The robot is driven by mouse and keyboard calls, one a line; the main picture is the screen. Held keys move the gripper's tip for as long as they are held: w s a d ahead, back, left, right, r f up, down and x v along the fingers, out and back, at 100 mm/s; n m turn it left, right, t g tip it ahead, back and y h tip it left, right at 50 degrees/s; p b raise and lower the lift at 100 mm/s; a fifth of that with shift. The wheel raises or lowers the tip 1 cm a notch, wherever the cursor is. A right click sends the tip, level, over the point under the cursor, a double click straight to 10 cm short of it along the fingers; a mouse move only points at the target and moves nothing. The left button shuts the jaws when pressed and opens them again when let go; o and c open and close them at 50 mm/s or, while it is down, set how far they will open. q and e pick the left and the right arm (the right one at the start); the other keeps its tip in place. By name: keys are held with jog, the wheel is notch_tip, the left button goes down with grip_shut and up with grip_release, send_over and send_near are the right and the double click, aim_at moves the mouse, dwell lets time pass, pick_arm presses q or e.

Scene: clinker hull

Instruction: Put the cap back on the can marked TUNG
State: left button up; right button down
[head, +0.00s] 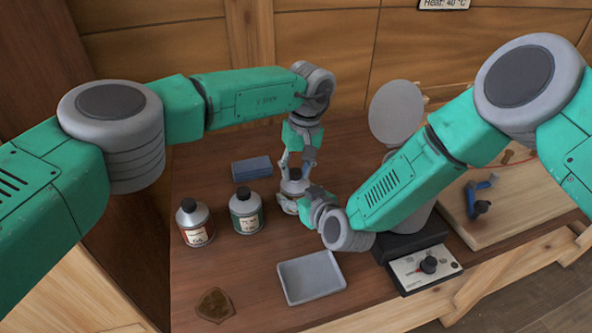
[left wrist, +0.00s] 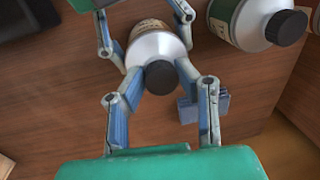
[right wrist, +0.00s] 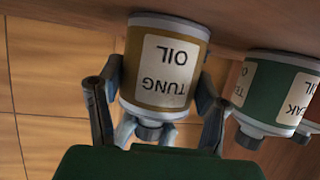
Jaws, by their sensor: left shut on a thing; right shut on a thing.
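The can marked TUNG OIL (right wrist: 165,70) has an ochre body with a cream label. It appears upside down in the right wrist view, and stands on the bench in the head view (head: 288,206). My right gripper (right wrist: 158,92) is shut on the can's body from the side; its fingers also show in the left wrist view (left wrist: 145,40). My left gripper (left wrist: 158,82) comes from above, shut on the dark cap (left wrist: 160,78). The cap (right wrist: 150,134) is at the can's neck, in line with it. I cannot tell whether it is fully seated.
A green can (head: 246,214) and a red-labelled can (head: 195,224), both black-capped, stand to the left. A blue block (head: 251,168) lies behind them. A grey tray (head: 311,278), a brown shield-shaped piece (head: 214,305) and a knobbed control box (head: 425,268) are in front.

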pick_arm(q)
jog(key=m, duration=0.5)
jog(key=shift+w+a+t, duration=0.1)
jog(key=shift+a+t, duration=0.05)
jog(key=shift+t, duration=0.25)
jog(key=m, duration=0.3)
jog(key=m+t, duration=0.1)
jog(key=m, duration=0.5)
jog(key=o, duration=0.9)
jog(key=shift+o, duration=0.2)
jog(key=shift+s, duration=0.2)
jog(key=shift+r, duration=2.3)
